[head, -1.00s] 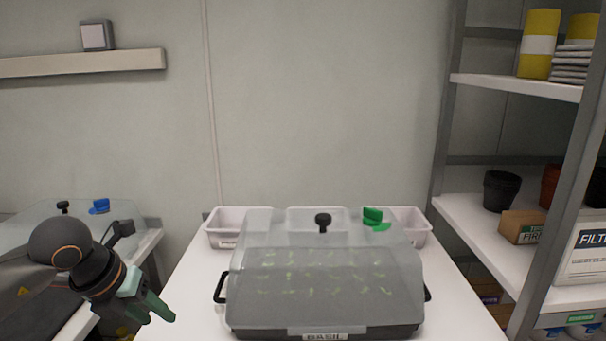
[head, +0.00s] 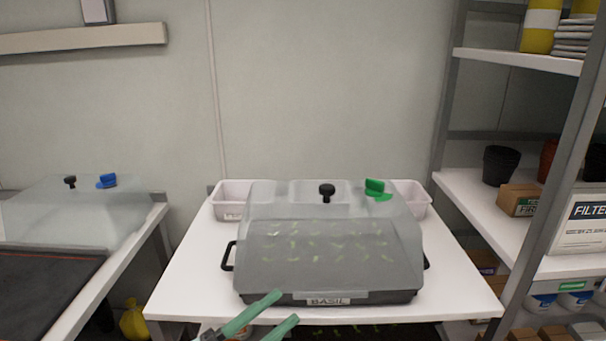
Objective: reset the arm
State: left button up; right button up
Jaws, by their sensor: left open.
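My left gripper (head: 272,316) shows at the bottom edge of the head view, with its two green fingers apart and nothing between them. It is in front of the near edge of the white table (head: 190,285). A propagator labelled BASIL (head: 328,255) stands on that table, just beyond the fingertips. Its clear lid is on, with a black knob and a green vent piece on top, and seedlings show through it. Most of my left arm is out of the picture. My right gripper is not in view.
Pale bins (head: 233,199) stand behind the propagator. A second table at left holds another clear dome (head: 75,212) with a blue vent piece and a dark mat (head: 45,285). A shelf rack (head: 550,215) with pots and boxes stands at right.

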pick_arm(q)
jog(key=w+a+f+n+t+y, duration=0.1)
jog(key=a+f+n+t+y, duration=0.35)
jog(key=f+n+y, duration=0.55)
jog(key=s+a+f+n+g+y, duration=0.25)
jog(key=s+f+n+g, duration=0.2)
jog(key=s+f, duration=0.4)
jog(key=s+a+f+n+g+y, duration=0.25)
jog(key=s+f+n, duration=0.3)
jog(key=f, duration=0.55)
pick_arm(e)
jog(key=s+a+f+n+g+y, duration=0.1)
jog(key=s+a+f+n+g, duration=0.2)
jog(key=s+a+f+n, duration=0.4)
pick_arm(q)
notch_tip(320, 180, up, 13)
jog(key=s+a+p, duration=0.2)
jog(key=a+p, duration=0.1)
jog(key=p, duration=1.5)
jog(key=shift+g+p, duration=0.3)
jog(key=shift+g, duration=0.15)
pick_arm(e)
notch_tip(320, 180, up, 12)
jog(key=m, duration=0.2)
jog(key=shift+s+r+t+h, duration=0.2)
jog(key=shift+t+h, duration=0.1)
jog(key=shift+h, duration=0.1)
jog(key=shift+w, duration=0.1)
